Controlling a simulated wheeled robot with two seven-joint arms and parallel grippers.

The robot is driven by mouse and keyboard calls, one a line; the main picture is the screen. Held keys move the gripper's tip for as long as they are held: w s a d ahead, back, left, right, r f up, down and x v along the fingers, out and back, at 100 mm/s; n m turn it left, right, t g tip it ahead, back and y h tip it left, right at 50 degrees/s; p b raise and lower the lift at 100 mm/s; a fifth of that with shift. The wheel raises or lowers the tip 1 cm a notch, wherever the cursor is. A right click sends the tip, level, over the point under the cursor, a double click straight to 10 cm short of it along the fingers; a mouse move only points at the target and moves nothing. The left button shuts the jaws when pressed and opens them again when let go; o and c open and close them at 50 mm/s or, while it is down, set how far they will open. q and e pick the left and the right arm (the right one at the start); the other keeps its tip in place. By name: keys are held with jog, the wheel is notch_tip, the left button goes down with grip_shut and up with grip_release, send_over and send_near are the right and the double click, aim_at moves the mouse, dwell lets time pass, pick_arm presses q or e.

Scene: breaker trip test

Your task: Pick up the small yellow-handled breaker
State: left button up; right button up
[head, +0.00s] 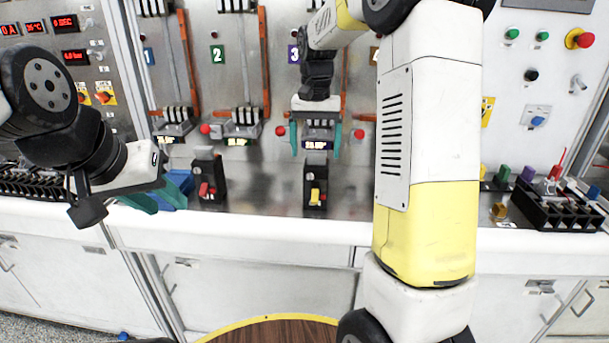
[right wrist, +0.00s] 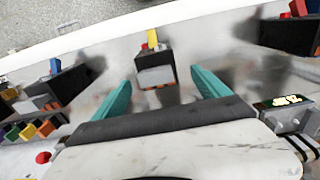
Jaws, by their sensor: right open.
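The small yellow-handled breaker (head: 315,185) is a dark block with a yellow lever, standing upright on the grey counter. It also shows in the right wrist view (right wrist: 155,72), yellow lever pointing toward the top. My right gripper (head: 316,143) is open and empty, its teal fingers pointing down above the breaker. In the right wrist view the fingers lie to either side of the breaker, with gaps; I cannot tell the height left between them. My left gripper (head: 155,200) is low at the left over the counter's front; its finger gap is not clear.
A red-handled breaker (head: 208,180) stands left of the yellow one. A black terminal block (head: 556,205) is at the right. The panel with numbered bays and red knobs rises close behind. Counter between the breakers is clear.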

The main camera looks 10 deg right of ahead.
aim_at(317, 163)
jog(key=f, duration=0.5)
jog(key=shift+s+d, duration=0.15)
jog(key=shift+s, duration=0.05)
grip_shut()
